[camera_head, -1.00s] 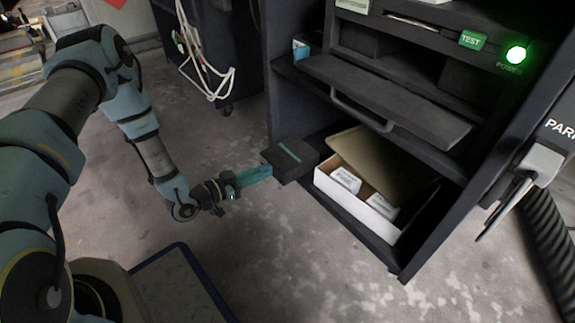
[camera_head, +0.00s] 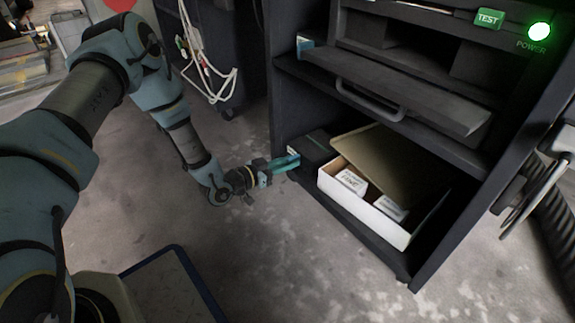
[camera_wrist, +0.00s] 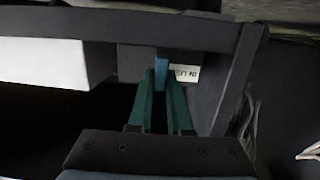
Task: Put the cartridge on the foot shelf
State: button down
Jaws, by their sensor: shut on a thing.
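The cartridge (camera_head: 316,146) is a dark box with a teal stripe. In the head view it is inside the left end of the foot shelf (camera_head: 352,222), left of a white carton. My gripper (camera_head: 293,160) reaches in from the left with its teal fingers shut on the cartridge's near end. In the wrist view the fingers (camera_wrist: 161,80) meet at a blue tab on the cartridge (camera_wrist: 200,58), beside a white label. I cannot tell whether the cartridge's underside touches the shelf.
An open white carton (camera_head: 365,207) with white boxes and a raised tan flap fills the shelf's middle. A drop-down panel with a handle (camera_head: 370,102) is above. The cabinet's left side wall is close to the cartridge. White cables (camera_head: 205,65) hang at the left.

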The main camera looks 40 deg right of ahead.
jog(key=c, duration=0.8)
grip_release()
jog(key=shift+f, duration=0.1)
jog(key=shift+c, duration=0.2)
jog(key=a+r+p, duration=0.2)
jog(key=a+p, duration=0.3)
jog(key=a, duration=0.7)
jog(key=shift+w+p, duration=0.35)
